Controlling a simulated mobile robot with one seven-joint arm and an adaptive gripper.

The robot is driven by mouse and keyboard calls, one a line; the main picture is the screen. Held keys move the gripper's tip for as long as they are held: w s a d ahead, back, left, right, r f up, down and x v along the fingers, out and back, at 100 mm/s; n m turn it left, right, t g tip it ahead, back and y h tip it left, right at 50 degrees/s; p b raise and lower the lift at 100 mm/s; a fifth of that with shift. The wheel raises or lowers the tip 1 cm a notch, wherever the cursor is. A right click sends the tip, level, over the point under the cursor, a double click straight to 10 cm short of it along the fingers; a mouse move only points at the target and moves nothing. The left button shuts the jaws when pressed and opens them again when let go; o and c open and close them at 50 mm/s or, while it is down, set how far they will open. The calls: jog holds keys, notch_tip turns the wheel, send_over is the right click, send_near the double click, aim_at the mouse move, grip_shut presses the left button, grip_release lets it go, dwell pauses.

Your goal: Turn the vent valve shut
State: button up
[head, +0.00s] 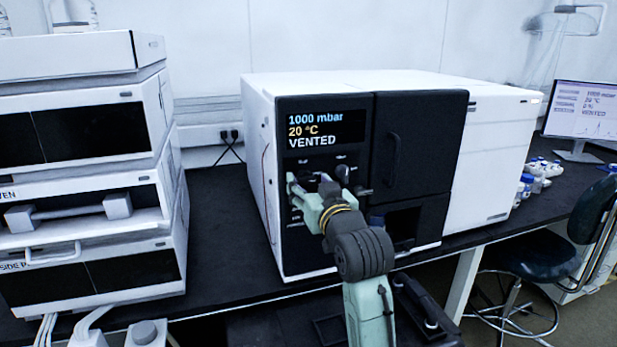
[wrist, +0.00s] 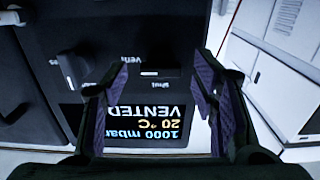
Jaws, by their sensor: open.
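The instrument's black front panel (head: 300,252) carries a display (head: 325,130) reading 1000 mbar, 20 °C and VENTED. The display appears upside down in the wrist view (wrist: 145,122). In the head view a dark knob (head: 342,173) shows just right of my gripper.
A black door with a handle (head: 394,152) is right of the panel. A stack of white modules (head: 85,170) stands at the left. The bench (head: 215,215) between them is clear. Vials (head: 535,178), a monitor (head: 582,112) and a chair (head: 545,250) are at the right.

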jog(key=shift+w+a, duration=0.25)
jog(key=shift+w, duration=0.35)
jog(key=c, duration=1.2)
jog(key=shift+o, duration=0.2)
